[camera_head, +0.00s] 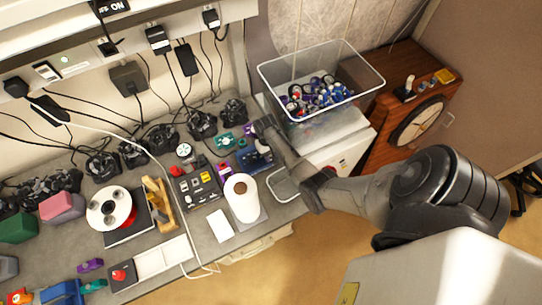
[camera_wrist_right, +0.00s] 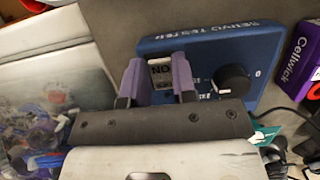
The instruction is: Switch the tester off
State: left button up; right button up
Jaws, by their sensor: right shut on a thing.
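The servo tester (camera_wrist_right: 225,55) is a blue box with a dark round knob (camera_wrist_right: 231,79) and white lettering, upside down in the right wrist view. In the head view, the tester (camera_head: 256,159) stands at the bench's right end, partly under my right arm. My right gripper (camera_wrist_right: 159,72), with purple fingers, is at the tester's face. Its fingers are shut on the tester's switch (camera_wrist_right: 161,76), a pale piece with a dark "ON" marking between them. The switch's lower part is hidden by the gripper. My left gripper is not in view.
A clear bin (camera_head: 320,82) of small parts stands right of the tester. A white roll (camera_head: 242,198) and a black box with yellow buttons (camera_head: 196,190) are close in front and left. Cables run behind.

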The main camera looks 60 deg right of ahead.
dwell(0.3)
jog(key=o, duration=0.9)
jog(key=shift+r, duration=0.15)
jog(key=shift+w+d+r, duration=0.1)
jog(key=shift+w+r, duration=0.05)
jog(key=shift+r, duration=0.15)
jog(key=v, duration=1.3)
